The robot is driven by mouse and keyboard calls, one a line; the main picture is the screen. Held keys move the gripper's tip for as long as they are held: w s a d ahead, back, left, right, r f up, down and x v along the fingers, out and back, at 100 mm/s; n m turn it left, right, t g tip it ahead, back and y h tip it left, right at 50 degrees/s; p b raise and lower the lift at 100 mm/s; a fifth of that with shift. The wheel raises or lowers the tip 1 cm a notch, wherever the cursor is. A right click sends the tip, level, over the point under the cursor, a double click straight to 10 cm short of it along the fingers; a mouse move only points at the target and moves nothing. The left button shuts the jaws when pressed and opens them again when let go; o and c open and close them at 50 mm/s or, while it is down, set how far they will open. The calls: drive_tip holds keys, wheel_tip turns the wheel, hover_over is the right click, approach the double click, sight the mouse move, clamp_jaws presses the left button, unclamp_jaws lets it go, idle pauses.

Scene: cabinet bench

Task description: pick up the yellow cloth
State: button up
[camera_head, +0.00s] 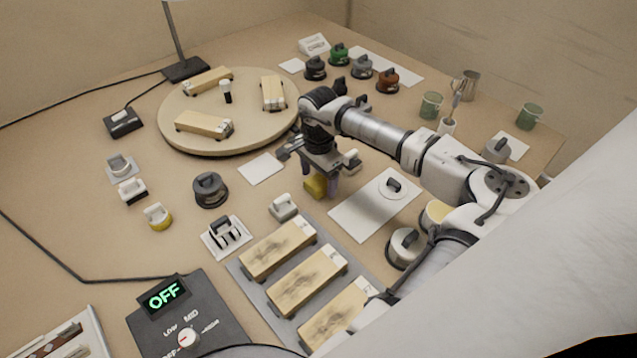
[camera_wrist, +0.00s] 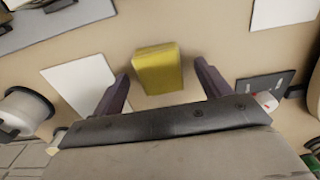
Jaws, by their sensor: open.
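The yellow cloth (camera_wrist: 157,66) looks like a small folded block and lies on the table. It also shows in the head view (camera_head: 314,187), partly hidden by my gripper. My gripper (camera_head: 321,183) is open and pointed down over it. In the wrist view, the two dark purple fingers of my gripper (camera_wrist: 161,74) stand apart, one on each side of the cloth, with gaps to both sides. The cloth is not gripped. I cannot tell how high the fingertips are above the table.
A round wooden turntable (camera_head: 226,147) with several wooden blocks stands behind. A grey tray (camera_head: 257,289) with wooden blocks lies in front. A white sheet (camera_head: 352,219) is to the right, and a small grey-white block (camera_head: 284,207) is close on the left.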

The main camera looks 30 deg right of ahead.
sight(319, 181)
drive_tip(key=shift+c, duration=0.5)
drive_tip(key=c, duration=1)
drive_tip(key=shift+o, duration=0.2)
wheel_tip(319, 181, up, 20)
drive_tip(key=b, duration=0.2)
drive_tip(key=shift+o, duration=1.4)
drive_tip(key=shift+c, duration=1)
